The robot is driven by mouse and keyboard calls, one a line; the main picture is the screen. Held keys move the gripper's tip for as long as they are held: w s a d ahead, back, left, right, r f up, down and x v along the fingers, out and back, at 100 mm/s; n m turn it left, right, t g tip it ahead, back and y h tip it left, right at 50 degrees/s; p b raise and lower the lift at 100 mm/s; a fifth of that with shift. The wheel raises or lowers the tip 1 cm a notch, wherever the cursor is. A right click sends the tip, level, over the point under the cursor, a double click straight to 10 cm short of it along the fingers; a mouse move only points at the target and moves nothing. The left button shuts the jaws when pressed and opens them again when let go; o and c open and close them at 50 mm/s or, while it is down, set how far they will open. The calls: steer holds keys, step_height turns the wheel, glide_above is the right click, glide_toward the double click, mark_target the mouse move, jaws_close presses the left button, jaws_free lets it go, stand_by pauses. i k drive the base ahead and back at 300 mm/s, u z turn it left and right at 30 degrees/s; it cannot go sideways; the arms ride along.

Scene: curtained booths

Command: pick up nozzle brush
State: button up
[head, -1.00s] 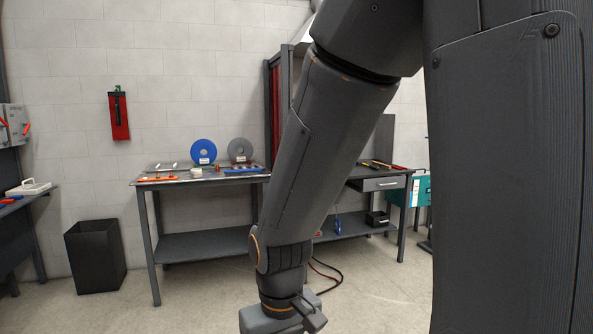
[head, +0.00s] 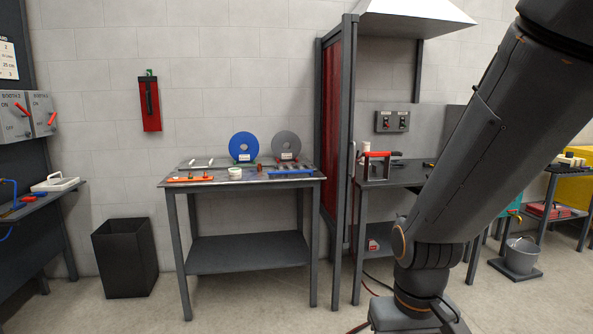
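I cannot pick out the nozzle brush for certain at this distance. Small items lie on the metal bench (head: 250,182) in the middle left: an orange strip (head: 190,179) with small pieces on it, a white roll (head: 235,173), a blue strip (head: 291,171), and thin pale tools at the back left. My gripper (head: 418,318) is at the bottom right, cut off by the frame edge, well to the right of this bench. Its fingertips do not show, so I cannot see whether it is open or holds anything.
A blue disc (head: 243,146) and a grey disc (head: 286,145) stand at the bench's back. A black bin (head: 125,258) stands to its left. A red-curtained booth frame (head: 338,150) and a second bench (head: 390,177) are to its right. The floor in front is clear.

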mark_target(279, 173)
steer(key=u, duration=0.05)
steer(key=i, duration=0.7)
steer(key=u, duration=0.35)
